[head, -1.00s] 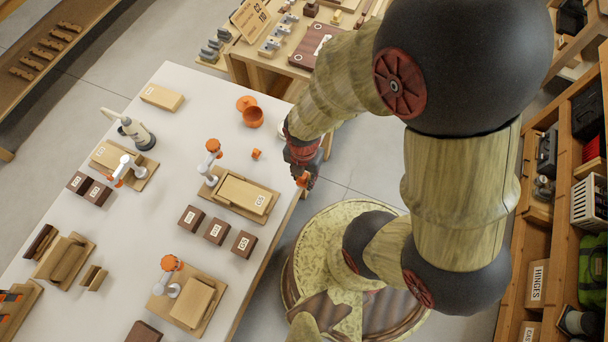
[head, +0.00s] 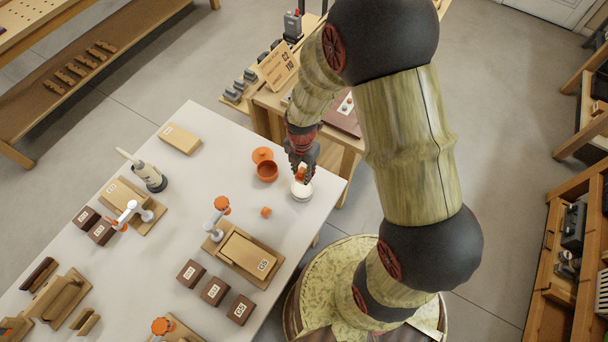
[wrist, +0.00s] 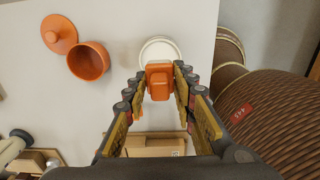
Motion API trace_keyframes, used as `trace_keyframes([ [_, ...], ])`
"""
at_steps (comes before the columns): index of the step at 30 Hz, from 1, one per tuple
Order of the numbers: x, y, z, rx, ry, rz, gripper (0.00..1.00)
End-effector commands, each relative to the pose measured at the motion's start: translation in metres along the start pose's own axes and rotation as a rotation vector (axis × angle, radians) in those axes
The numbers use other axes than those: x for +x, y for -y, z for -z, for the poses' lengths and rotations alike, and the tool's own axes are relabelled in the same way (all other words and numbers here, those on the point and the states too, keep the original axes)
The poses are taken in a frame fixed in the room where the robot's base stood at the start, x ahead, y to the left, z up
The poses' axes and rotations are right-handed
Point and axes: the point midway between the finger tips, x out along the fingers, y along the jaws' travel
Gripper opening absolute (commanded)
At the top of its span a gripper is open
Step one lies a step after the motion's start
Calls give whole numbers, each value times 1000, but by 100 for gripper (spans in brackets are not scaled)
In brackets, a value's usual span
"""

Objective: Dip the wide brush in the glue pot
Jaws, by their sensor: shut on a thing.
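My gripper (wrist: 160,92) is shut on an orange block-like piece (wrist: 158,80), which may be the wide brush's handle; no bristles show. In the head view my gripper (head: 301,172) holds it over or at a white round pot (head: 301,196) near the table's right edge. The wrist view shows the white pot (wrist: 160,42) just beyond the held piece, partly covered by it. I cannot tell whether they touch. An open orange pot (head: 267,172) stands left of the white one, its orange lid (head: 262,154) beside it. No label shows which pot holds glue.
Wooden blocks with orange-knobbed clamps (head: 240,250) and dark numbered blocks (head: 213,291) stand nearer. A side table (head: 262,104) adjoins the back right.

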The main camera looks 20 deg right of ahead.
Motion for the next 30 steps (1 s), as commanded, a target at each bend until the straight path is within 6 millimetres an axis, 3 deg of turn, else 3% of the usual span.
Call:
trace_keyframes([
  [15, 50, 0, 0, 0, -1, 1, 6],
  [30, 54, 0, 0, 0, 0, 0, 6],
])
